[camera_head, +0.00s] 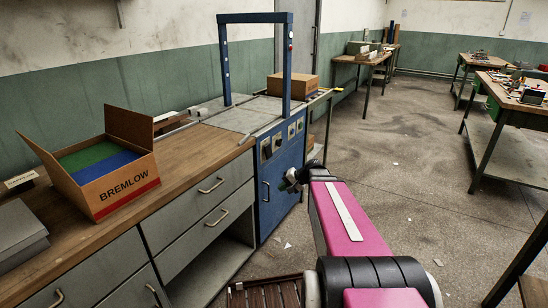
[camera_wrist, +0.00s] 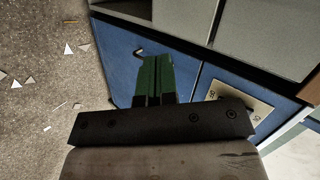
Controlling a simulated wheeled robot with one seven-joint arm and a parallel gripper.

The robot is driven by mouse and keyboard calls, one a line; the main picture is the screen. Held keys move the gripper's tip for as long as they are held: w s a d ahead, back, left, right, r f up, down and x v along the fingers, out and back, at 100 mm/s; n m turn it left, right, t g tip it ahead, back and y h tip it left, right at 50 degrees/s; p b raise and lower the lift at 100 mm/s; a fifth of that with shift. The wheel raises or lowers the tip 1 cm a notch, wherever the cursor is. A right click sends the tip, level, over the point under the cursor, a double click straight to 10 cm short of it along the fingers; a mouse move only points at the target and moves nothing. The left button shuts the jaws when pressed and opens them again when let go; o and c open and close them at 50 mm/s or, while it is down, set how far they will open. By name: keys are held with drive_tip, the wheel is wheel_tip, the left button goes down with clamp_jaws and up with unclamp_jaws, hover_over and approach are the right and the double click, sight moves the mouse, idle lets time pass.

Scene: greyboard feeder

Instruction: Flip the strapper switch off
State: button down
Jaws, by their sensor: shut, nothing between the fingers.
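The strapper (camera_head: 268,195) is a blue cabinet with a grey top and a blue arch (camera_head: 254,18). Its front has several small switch plates, the nearest a dark switch on a pale plate (camera_head: 266,149). My gripper (camera_wrist: 155,60) has green fingers shut together with nothing between them, in front of the blue front in the wrist view. A pale plate with markings (camera_wrist: 245,97) lies to the right of the fingers, apart from them. My gripper's body partly covers it, so the switch position cannot be read. In the head view my wrist hides the fingers.
A wooden counter with drawers (camera_head: 205,195) adjoins the strapper on the left and bears an open BREMLOW box (camera_head: 112,192). A closed carton (camera_head: 293,86) stands behind the arch. Work tables stand at the right, with open floor (camera_head: 400,150) between, littered with scraps.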

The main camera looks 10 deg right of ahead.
sight(270, 155)
drive_tip(key=w+d+r+m+t+y, duration=0.3)
drive_tip(key=w+d+r+t, duration=0.3)
drive_tip(key=w+d+r, duration=0.2)
drive_tip(key=shift+w+d+m, duration=0.4)
drive_tip(key=shift+w+d, duration=0.35)
drive_tip(key=shift+d, duration=0.15)
drive_tip(key=shift+r, duration=0.1)
drive_tip(key=x, duration=1.4)
drive_tip(key=shift+a, duration=0.1)
